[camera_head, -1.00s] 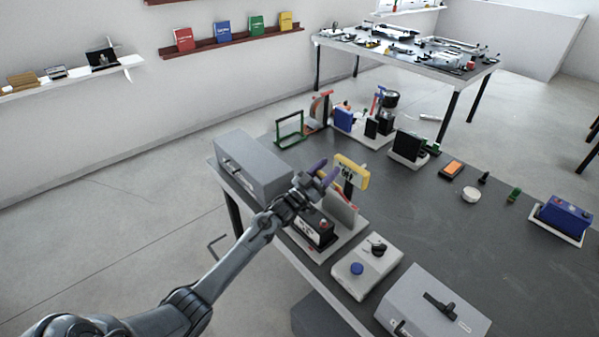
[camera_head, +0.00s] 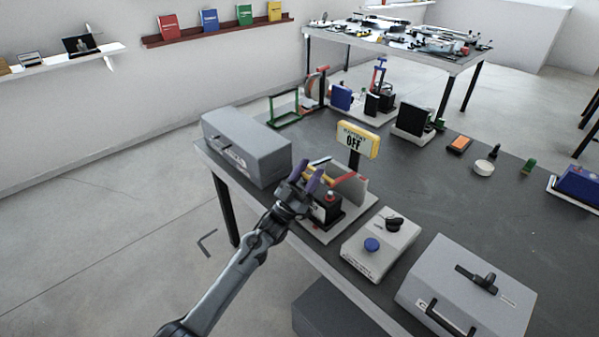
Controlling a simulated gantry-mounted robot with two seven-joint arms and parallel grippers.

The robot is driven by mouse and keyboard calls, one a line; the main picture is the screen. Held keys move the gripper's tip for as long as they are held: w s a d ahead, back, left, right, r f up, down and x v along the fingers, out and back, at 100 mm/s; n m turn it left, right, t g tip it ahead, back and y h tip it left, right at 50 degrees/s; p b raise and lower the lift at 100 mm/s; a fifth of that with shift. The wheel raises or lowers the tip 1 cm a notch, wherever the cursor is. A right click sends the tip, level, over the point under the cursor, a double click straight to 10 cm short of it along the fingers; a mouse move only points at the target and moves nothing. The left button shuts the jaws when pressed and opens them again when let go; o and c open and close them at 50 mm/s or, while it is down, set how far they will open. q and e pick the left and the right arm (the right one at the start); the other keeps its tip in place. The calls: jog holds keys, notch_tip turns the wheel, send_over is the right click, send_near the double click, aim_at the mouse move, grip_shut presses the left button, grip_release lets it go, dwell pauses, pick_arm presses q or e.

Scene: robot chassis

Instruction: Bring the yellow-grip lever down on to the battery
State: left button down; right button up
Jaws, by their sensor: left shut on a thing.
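The yellow-grip lever (camera_head: 318,179) shows as a short yellow bar between and behind my left gripper's purple fingers, low over the battery station. My left gripper (camera_head: 312,179) is shut on this grip. The black battery (camera_head: 327,211), with a red terminal on top, sits on a light base directly below the fingers. The fingers hide part of the lever and the battery's left side; I cannot tell whether the lever touches the battery. A yellow sign reading OFF (camera_head: 357,141) stands on a post behind. My right gripper is out of view.
A grey box (camera_head: 246,148) stands left of the station. A control box with a blue button (camera_head: 372,244) and a grey case (camera_head: 468,285) stand to its right. Other devices, including a blue one (camera_head: 341,97), fill the far side.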

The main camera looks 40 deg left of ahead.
pick_arm(q)
jog(key=shift+s+f+b, duration=0.15)
jog(key=shift+f+b, duration=0.3)
jog(key=shift+f, duration=0.35)
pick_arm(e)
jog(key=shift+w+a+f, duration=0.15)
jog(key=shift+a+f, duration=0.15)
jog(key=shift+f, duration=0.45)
pick_arm(q)
jog(key=shift+a, duration=0.1)
jog(key=c, duration=0.8)
grip_release()
jog(key=shift+o, duration=1.2)
jog(key=shift+s+f, duration=0.1)
jog(key=shift+s, duration=0.25)
jog(key=shift+w+r, duration=0.2)
jog(key=shift+r+p, duration=0.35)
jog(key=shift+r, duration=0.25)
jog(key=s+d+r+p, duration=0.1)
jog(key=d+r+p, duration=0.3)
jog(key=d+r, duration=0.5)
jog(key=shift+d+r, duration=0.25)
jog(key=shift+d, duration=1.1)
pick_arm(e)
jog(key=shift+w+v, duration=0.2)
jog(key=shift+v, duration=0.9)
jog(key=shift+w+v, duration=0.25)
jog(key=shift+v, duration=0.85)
